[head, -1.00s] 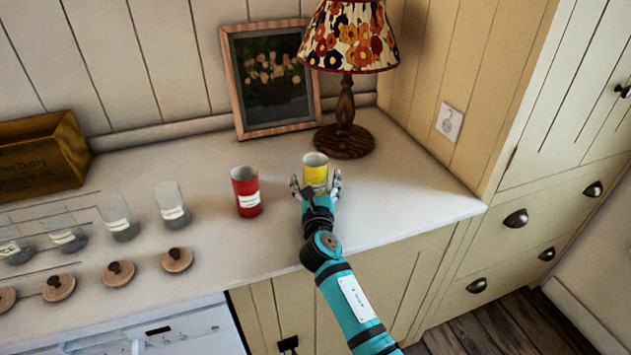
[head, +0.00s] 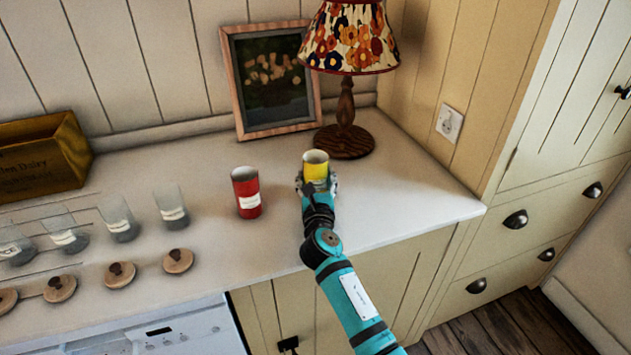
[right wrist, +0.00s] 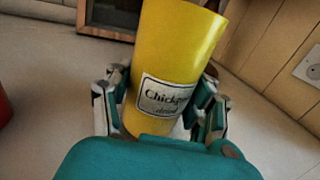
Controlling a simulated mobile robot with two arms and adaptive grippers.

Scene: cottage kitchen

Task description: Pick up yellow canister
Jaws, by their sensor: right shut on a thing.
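The yellow canister (head: 316,167) is in the head view on the right part of the counter, in front of the lamp. My right gripper (head: 317,187) is shut on its lower part, with a finger on each side. In the right wrist view the yellow canister (right wrist: 172,60) stands between the fingers of my right gripper (right wrist: 163,115), with a white label partly reading "Chickp". Its base is hidden by the gripper, so I cannot tell whether it touches the counter. My left gripper is not in view.
A red canister (head: 246,193) stands close to the left. A lamp (head: 345,140) and a framed picture (head: 270,85) are behind. Glass jars (head: 172,205) and wooden lids (head: 178,261) are on the left. The counter (head: 420,200) is clear to the right.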

